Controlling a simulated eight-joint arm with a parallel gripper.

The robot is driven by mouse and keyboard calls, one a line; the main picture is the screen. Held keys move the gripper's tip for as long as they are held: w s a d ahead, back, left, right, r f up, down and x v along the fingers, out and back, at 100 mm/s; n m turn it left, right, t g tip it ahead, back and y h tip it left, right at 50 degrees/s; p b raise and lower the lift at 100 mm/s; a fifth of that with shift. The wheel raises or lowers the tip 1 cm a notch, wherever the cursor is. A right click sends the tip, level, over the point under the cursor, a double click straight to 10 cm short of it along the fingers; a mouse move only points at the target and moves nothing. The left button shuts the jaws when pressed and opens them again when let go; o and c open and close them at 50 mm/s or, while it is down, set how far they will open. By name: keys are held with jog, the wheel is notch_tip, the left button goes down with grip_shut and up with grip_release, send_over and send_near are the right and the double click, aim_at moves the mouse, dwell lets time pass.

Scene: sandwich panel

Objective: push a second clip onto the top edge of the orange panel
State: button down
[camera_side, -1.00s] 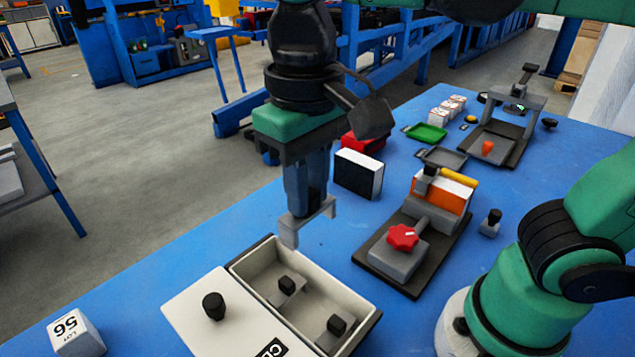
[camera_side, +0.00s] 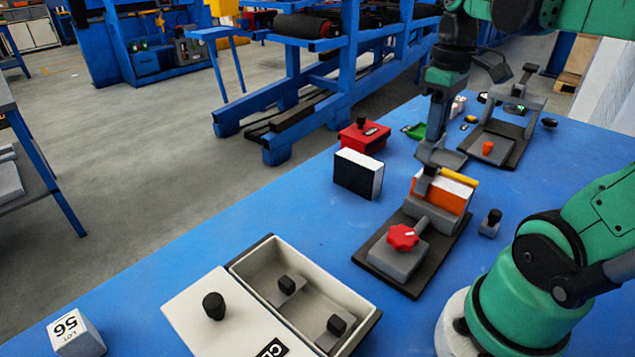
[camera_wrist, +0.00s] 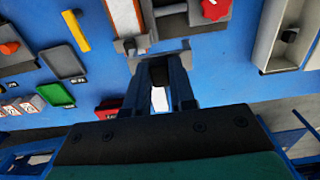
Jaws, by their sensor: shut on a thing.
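The orange panel (camera_side: 438,196) with a white face stands in a grey holder on a dark base with a red knob (camera_side: 402,237). In the wrist view the panel's orange edge (camera_wrist: 139,12) shows at the top. A grey clip with a black knob (camera_side: 428,172) sits at the panel's left top end. My gripper (camera_side: 434,163) is down at this clip and shut on it; the fingers partly hide the hold. In the wrist view my gripper (camera_wrist: 162,57) overlaps the clip. Two more clips lie in the cream tray (camera_side: 303,316), and one (camera_side: 490,222) stands right of the fixture.
A yellow bar (camera_side: 458,178) lies beside the panel. A black-and-white block (camera_side: 358,172) and a red box (camera_side: 364,137) stand to the left behind. A dark stand (camera_side: 503,130) is at the back right.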

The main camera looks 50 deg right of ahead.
jog(key=s+d, duration=0.4)
send_over(459, 189)
jog(key=shift+f, duration=3)
jog(key=shift+f, duration=0.3)
jog(key=shift+f, duration=0.45)
jog(key=shift+f, duration=0.2)
jog(key=shift+f, duration=0.25)
jog(key=shift+f, duration=0.4)
